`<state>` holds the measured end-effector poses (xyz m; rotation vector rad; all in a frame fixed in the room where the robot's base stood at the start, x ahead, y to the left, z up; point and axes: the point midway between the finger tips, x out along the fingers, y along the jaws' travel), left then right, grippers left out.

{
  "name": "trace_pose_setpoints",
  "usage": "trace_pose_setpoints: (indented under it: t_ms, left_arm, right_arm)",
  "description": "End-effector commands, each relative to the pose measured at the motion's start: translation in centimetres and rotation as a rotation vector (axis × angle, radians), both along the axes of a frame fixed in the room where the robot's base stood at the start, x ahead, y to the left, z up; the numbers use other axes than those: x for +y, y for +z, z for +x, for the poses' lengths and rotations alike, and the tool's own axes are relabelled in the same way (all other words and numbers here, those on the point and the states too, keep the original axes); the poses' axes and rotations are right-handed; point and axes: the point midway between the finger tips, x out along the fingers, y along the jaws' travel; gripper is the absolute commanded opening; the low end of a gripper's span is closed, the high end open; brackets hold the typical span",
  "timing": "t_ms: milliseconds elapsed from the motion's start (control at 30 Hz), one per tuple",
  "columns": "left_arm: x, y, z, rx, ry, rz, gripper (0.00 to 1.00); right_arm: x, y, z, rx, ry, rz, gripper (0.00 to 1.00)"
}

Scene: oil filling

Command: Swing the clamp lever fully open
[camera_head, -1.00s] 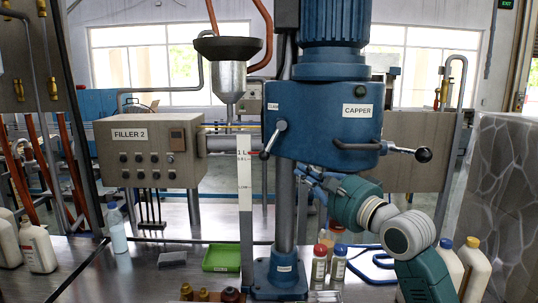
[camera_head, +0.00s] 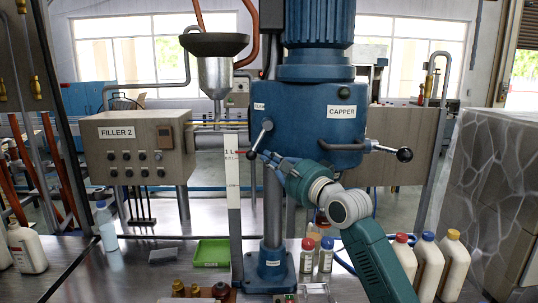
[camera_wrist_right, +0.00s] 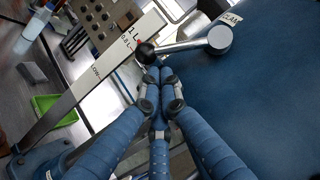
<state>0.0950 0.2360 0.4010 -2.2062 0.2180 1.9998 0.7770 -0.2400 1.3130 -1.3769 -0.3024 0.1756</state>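The clamp lever (camera_head: 260,138) is on the left side of the blue capper head, below a small clamp label. Its silver arm slopes down and left from the hub to a black knob (camera_head: 250,155). In the right wrist view, the lever (camera_wrist_right: 190,46) runs left from its hub to the knob (camera_wrist_right: 147,53). My right gripper (camera_head: 266,156) is just right of the knob. In the wrist view, its blue fingertips (camera_wrist_right: 160,74) are together just below the knob, with nothing visible between them. Whether they touch the knob is unclear. My left gripper is not in view.
The capper head (camera_head: 320,115) fills the space right of the lever; its other handle (camera_head: 370,149) sticks out right. A white level scale (camera_head: 232,185) stands close left. Bottles (camera_head: 307,255) and a green tray (camera_head: 211,253) are on the bench below.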

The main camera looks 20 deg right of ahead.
Motion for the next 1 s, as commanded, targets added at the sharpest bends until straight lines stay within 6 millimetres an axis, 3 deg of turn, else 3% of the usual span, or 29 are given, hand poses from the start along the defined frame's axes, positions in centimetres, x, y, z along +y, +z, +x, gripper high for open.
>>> trace_pose_setpoints:
  t_ms: [200,1000]
  left_arm:
    - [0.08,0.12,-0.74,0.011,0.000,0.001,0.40]
    - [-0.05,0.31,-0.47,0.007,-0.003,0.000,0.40]
  right_arm:
    - [0.22,0.01,0.58,0.000,0.000,-0.001,0.00]
    - [0.91,-0.04,0.79,-0.023,-0.001,0.085,0.00]
